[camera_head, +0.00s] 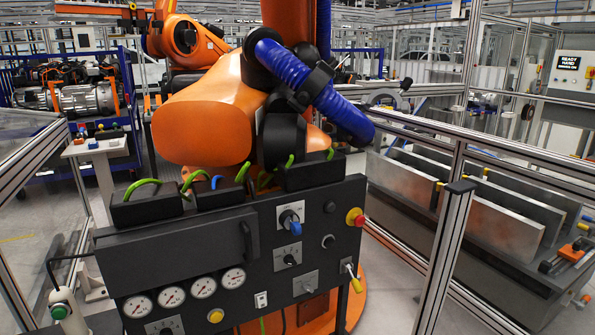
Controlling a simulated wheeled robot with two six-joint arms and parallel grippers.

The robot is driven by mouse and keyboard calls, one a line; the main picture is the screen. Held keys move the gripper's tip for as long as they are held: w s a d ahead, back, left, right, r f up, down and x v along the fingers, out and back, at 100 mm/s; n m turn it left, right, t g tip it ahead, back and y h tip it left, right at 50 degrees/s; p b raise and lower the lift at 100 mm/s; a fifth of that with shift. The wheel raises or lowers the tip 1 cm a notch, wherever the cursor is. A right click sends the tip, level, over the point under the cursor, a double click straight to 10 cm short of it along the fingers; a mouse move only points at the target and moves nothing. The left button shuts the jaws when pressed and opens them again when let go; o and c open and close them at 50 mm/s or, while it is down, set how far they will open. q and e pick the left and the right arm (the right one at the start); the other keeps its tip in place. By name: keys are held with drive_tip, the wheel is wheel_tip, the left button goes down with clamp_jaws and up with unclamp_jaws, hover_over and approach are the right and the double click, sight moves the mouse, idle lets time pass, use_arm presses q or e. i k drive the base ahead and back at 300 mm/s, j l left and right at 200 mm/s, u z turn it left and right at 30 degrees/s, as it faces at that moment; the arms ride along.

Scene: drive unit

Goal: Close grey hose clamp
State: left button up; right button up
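Neither of my grippers is in view. A thick blue ribbed hose (345,117) runs down to the right along the large orange robot arm (205,115). A dark grey or black clamp-like bracket (312,87) wraps around the hose partway along. I cannot tell whether this bracket is the grey hose clamp, or whether it is open or closed. No other hose clamp can be made out clearly.
A dark control panel (200,265) stands in front of the orange arm. It carries several gauges, a blue rotary switch (291,222), a red emergency button (355,217) and a yellow-handled lever (354,279). Metal fence rails (450,220) stand at right. Grey plates (490,225) stand beyond them.

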sight(391, 94)
drive_tip(key=i+l+z, duration=0.15)
drive_tip(key=i, duration=0.35)
drive_tip(key=i+z, duration=0.2)
drive_tip(key=i, duration=0.3)
